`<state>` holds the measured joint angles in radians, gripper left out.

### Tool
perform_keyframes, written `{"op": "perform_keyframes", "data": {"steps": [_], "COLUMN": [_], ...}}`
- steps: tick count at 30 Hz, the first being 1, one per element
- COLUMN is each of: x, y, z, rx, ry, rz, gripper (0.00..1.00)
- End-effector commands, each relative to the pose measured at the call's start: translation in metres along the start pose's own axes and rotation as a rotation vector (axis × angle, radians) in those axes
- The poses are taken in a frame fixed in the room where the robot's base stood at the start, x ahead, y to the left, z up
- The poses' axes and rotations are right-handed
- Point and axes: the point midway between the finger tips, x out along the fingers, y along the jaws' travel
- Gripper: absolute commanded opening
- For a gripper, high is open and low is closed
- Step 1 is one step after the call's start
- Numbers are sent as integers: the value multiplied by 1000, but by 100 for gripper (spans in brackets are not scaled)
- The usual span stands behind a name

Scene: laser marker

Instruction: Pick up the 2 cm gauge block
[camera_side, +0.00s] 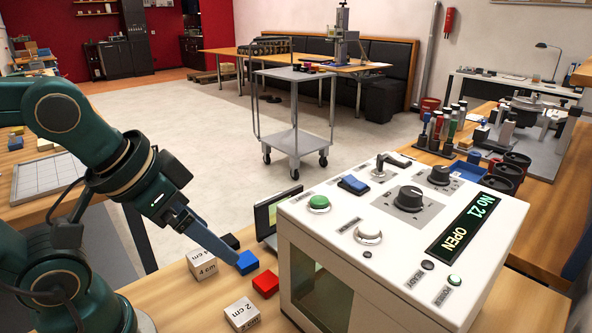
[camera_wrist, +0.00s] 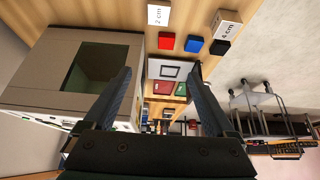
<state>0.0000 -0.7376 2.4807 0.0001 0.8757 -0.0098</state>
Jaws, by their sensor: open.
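The 2 cm gauge block (camera_side: 243,314) is a pale block marked "2 cm" on the wooden bench, near the bottom of the side view. It also shows at the top of the wrist view (camera_wrist: 158,15). My gripper (camera_wrist: 160,72) is open, with nothing between its spread fingers. In the side view its fingers (camera_side: 230,254) reach down toward the lower right, and the tip overlaps the blue block's edge. The 2 cm block lies beyond the fingertips in the wrist view, apart from them. My gripper's height above the bench is hard to judge.
A 4 cm block (camera_side: 202,264), a black block (camera_side: 229,243), a blue block (camera_side: 246,262) and a red block (camera_side: 265,284) stand close by. The large white laser marker (camera_side: 330,240) is just right of them. Bare wood lies left of the 2 cm block.

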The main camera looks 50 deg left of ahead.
Motion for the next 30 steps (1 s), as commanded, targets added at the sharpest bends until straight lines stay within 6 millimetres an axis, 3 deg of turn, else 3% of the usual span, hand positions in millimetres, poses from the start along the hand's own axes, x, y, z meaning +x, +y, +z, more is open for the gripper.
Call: {"op": "perform_keyframes", "data": {"steps": [5, 11, 18, 30], "x": [17, 55, 100, 127], "y": [2, 5, 8, 9], "z": [-13, -17, 1, 27], "rx": [-6, -8, 1, 10], "ry": [-72, -230, -422, -529], "rz": [2, 3, 0, -3], "gripper": [90, 90, 90, 90]}}
